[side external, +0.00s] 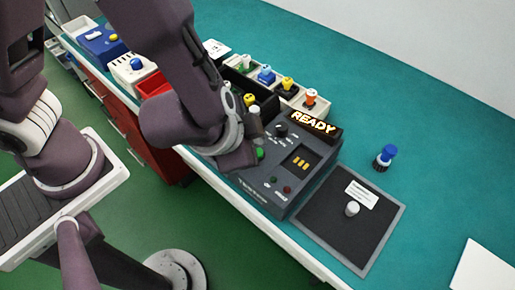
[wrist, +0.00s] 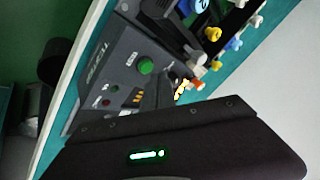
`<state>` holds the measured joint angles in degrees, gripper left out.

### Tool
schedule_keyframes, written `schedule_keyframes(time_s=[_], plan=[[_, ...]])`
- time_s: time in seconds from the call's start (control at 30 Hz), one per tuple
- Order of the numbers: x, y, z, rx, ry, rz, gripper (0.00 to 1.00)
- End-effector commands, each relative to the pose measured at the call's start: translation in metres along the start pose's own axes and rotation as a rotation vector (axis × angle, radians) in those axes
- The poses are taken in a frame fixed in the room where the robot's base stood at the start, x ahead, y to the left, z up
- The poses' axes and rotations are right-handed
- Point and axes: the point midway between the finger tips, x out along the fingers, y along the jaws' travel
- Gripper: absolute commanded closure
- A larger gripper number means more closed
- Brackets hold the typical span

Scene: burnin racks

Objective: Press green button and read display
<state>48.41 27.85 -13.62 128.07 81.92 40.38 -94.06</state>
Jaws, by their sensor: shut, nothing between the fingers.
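The dark grey tester (side external: 275,190) stands on the teal bench. In the wrist view the display (wrist: 182,88) is at a steep angle and unreadable. The green button (side external: 260,153) is on the tester's top face, partly hidden by my arm in the side view. The green button (wrist: 146,66) is in clear sight in the wrist view, with nothing over it. My gripper (side external: 240,160) is shut and empty, low by the tester's left side, close to the button. Its fingertips are hard to make out, and I cannot tell contact.
A dark mat (side external: 340,225) with a grey knob-like part lies right of the tester. A blue-capped part (side external: 385,157) stands beyond it. Behind the tester are racks with several coloured-cap parts (side external: 287,85). A red bin (side external: 153,84) is at left. The bench's right side is mostly clear.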

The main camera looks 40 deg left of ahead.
Motion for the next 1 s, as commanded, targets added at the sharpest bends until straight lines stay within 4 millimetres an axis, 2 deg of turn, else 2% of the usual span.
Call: schedule_keyframes(time_s=[1.0], plan=[[0.0077, 0.0043, 0.0043, 0.0, -0.001, 0.0, 1.0]])
